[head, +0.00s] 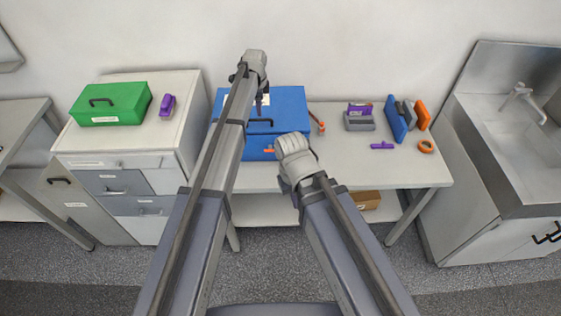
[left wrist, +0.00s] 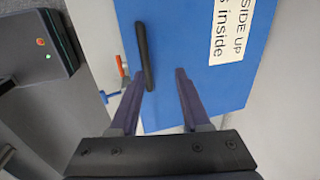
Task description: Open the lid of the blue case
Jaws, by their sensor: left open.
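The blue case (head: 288,108) stands on the bench with its lid shut. A black handle (head: 260,122) is on it, and an orange latch (head: 269,150) shows on its front. My left gripper (head: 262,104) is over the case near the handle. In the left wrist view its two fingers (left wrist: 161,72) are apart with nothing held. There the handle (left wrist: 143,52) ends close beside the left finger; I cannot tell whether they touch. The case (left wrist: 185,45) carries a white printed label.
A green case (head: 112,104) and a purple item (head: 167,105) sit on the cabinet at left. Purple, grey, blue and orange items (head: 396,118) stand on the bench (head: 345,165) right of the case. A sink (head: 515,140) is at far right.

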